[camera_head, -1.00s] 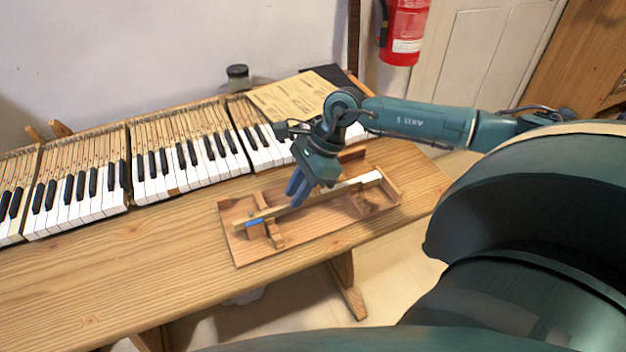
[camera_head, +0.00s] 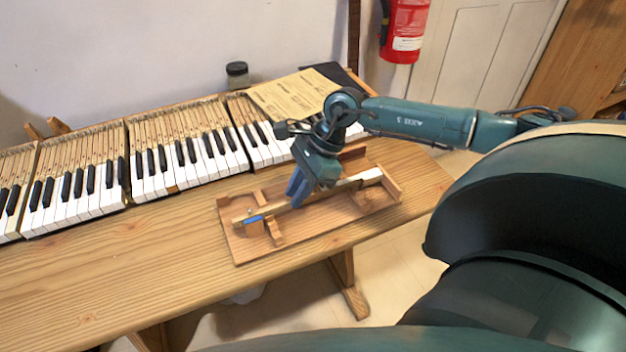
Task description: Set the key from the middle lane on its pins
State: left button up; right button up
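A long wooden key (camera_head: 272,209) with a white front end and a blue mark near its other end lies lengthwise over the wooden tray (camera_head: 290,232). Its white end points right, towards the tray's end wall. My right gripper (camera_head: 297,198) is over the key's middle, pointing down, with its blue fingers closed around the wood. The fingertips partly hide the key. A small wooden block (camera_head: 254,229) shows just under the blue-marked end. I cannot make out pins or separate lanes in the tray. My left gripper is not in view.
Several keyboard sections (camera_head: 185,155) with white and black keys line the table's back. The wooden table (camera_head: 120,270) is bare at the front left. A fire extinguisher (camera_head: 405,30) hangs behind.

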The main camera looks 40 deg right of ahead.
jog(key=shift+f+b, duration=0.3)
jog(key=shift+f, duration=0.1)
jog(key=shift+c, duration=0.5)
grip_shut()
